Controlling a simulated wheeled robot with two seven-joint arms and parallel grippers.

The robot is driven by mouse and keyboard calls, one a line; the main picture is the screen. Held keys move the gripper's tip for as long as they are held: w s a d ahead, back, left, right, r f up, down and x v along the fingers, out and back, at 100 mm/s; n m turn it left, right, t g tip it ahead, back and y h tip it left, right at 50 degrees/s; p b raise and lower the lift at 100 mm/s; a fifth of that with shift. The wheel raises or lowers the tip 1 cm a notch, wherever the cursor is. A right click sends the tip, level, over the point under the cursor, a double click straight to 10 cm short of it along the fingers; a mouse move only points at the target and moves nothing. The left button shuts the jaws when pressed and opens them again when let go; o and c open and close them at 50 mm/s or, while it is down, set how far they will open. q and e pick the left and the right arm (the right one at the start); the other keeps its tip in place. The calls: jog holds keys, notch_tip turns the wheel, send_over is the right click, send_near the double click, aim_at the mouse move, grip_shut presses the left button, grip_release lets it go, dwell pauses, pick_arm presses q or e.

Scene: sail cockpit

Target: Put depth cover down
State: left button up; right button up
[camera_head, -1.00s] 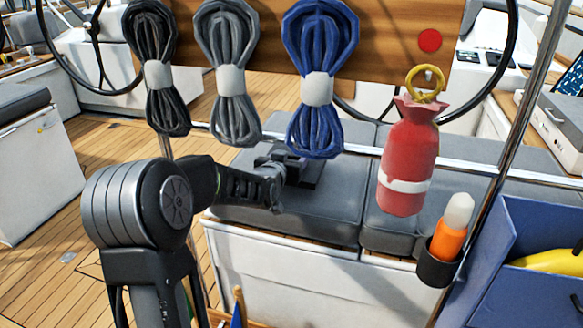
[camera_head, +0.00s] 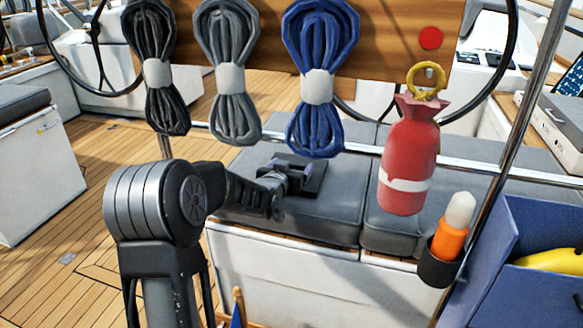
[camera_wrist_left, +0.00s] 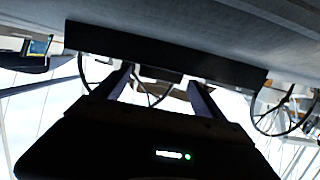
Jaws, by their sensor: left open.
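The depth cover appears to be the dark flat plate (camera_head: 316,174) lying on the grey seat cushion behind the hanging rope coils. In the left wrist view it is a long black slab (camera_wrist_left: 100,42) right against the cushion. My left gripper (camera_head: 293,167) is at the plate's near left side, with its fingers open. In the left wrist view the two fingers (camera_wrist_left: 161,80) stand apart, with their tips near the slab's edge. I cannot tell whether they touch it. The right gripper is not in view.
Black, grey and blue rope coils (camera_head: 318,45) hang from a wooden board in front of the seat. A red bag (camera_head: 405,155), an orange light (camera_head: 450,236) in a holder and a blue bin (camera_head: 490,250) are at the right. Cushion (camera_head: 335,212) around the plate is clear.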

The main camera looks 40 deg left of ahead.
pick_arm(q)
jog(key=p+v, duration=0.1)
jog(key=v, duration=1.1)
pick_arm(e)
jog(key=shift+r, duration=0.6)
